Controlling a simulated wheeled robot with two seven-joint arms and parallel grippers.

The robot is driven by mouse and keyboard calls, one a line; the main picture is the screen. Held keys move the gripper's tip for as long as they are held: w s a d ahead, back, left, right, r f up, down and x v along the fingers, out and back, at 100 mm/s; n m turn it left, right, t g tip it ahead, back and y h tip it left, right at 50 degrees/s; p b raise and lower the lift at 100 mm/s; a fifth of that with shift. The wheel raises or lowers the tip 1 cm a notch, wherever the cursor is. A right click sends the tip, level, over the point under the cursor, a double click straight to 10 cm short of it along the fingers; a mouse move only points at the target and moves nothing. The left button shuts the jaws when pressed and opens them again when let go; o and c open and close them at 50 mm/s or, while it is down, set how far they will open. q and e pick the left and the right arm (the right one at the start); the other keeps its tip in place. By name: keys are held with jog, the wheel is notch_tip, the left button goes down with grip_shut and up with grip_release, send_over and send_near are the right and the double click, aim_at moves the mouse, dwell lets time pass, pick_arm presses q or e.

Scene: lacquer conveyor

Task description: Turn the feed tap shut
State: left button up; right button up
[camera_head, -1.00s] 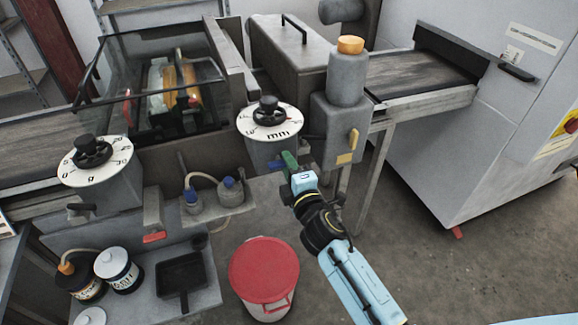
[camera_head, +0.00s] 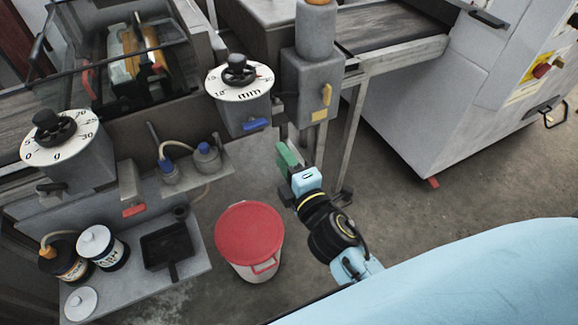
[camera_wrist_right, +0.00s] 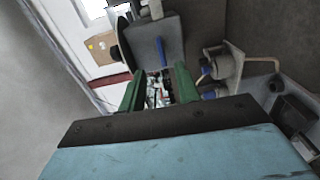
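Several tap-like levers show, and no readable label tells me which is the feed tap. A blue lever (camera_head: 256,124) lies roughly level under the mm dial (camera_head: 239,82); it also shows in the right wrist view (camera_wrist_right: 161,51), beyond the fingers. A yellow lever (camera_head: 327,94) stands upright on the grey tank housing (camera_head: 306,85). A red lever (camera_head: 134,210) is at lower left. My right gripper (camera_head: 286,157) has green fingers, below and right of the blue lever and apart from it. In the right wrist view the gripper (camera_wrist_right: 159,88) is open and empty. My left gripper is not in view.
A red-lidded bucket (camera_head: 249,236) stands on the floor below my right gripper. Paint cans (camera_head: 96,246) and a black tray (camera_head: 166,248) are at lower left. Floor right of the gripper is clear.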

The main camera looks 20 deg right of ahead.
jog(key=shift+s, duration=1.05)
jog(key=s+f+m+g, duration=0.2)
jog(key=s+f+g, duration=0.1)
jog(key=f, duration=0.7)
jog(key=s+f+m+g, duration=0.2)
jog(key=s+f, duration=0.1)
jog(key=f, duration=0.7)
jog(key=s+f+m+g, duration=0.3)
jog(key=f, duration=0.7)
jog(key=s+d+f+m+g, duration=0.2)
jog(key=s+f, duration=0.4)
jog(key=s, duration=0.3)
jog(key=s+d+f+m+g, duration=0.3)
jog(key=s+f, duration=0.3)
jog(key=s, duration=0.3)
jog(key=s+d+f+m+g, duration=0.2)
jog(key=s+f, duration=0.4)
jog(key=s, duration=0.3)
jog(key=shift+s+d+f+m+g+h, duration=0.3)
jog(key=shift+s+m+g, duration=0.05)
jog(key=shift+m+g, duration=0.6)
